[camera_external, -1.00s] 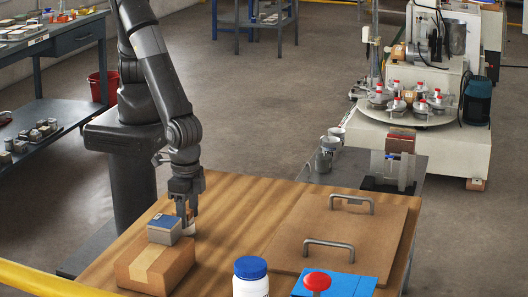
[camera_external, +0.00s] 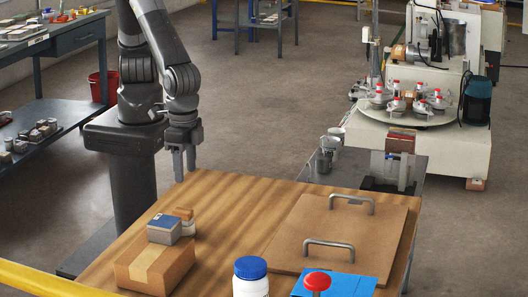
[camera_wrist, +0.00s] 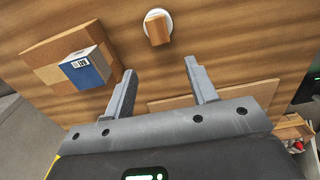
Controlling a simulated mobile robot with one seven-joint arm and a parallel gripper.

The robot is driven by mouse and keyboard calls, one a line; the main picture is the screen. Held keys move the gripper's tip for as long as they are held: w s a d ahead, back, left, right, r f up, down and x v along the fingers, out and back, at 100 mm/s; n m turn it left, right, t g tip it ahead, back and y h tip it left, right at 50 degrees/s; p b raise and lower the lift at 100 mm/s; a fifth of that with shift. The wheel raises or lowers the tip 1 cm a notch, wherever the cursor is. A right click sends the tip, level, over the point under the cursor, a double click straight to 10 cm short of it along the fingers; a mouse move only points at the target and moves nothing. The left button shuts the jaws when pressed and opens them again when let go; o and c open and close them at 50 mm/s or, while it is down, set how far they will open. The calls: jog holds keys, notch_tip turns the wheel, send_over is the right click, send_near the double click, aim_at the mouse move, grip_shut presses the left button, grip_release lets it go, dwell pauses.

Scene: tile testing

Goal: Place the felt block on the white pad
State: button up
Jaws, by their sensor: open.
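A small brown block (camera_external: 184,213), which I take to be the felt block, rests on a round white pad (camera_external: 188,228) on the wooden table, just right of a cardboard box. In the wrist view the brown block (camera_wrist: 157,29) lies tilted across the white pad (camera_wrist: 167,16), whose rim shows around it. My gripper (camera_external: 185,174) is above the table's back left edge, clear of the block. In the wrist view my gripper (camera_wrist: 160,66) is open, with nothing between its fingers.
A cardboard box (camera_external: 150,268) carries a blue-topped box (camera_external: 164,229). A brown board (camera_external: 340,232) with two metal handles lies on the right. A white bottle with a blue lid (camera_external: 251,278) and a red button (camera_external: 317,281) stand at the front. The table's middle is bare.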

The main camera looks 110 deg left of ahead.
jog(key=w+a+r+t+h, duration=0.1)
jog(key=a+r, duration=0.8)
jog(key=a, duration=0.3)
jog(key=w+a+r+h, duration=0.1)
jog(key=w+a+r, duration=0.1)
jog(key=a+r, duration=0.75)
jog(key=s+a+r+t+y, duration=0.1)
jog(key=s+a+r+t, duration=0.1)
jog(key=s+a, duration=0.5)
jog(key=s+a+r+t+y, duration=0.1)
jog(key=s+a+r+t, duration=0.1)
jog(key=s+a, duration=0.6)
jog(key=a+r, duration=0.1)
jog(key=a, duration=0.6)
jog(key=shift+s+a+t, duration=0.2)
jog(key=shift+a+t, duration=0.05)
jog(key=shift+t, duration=0.05)
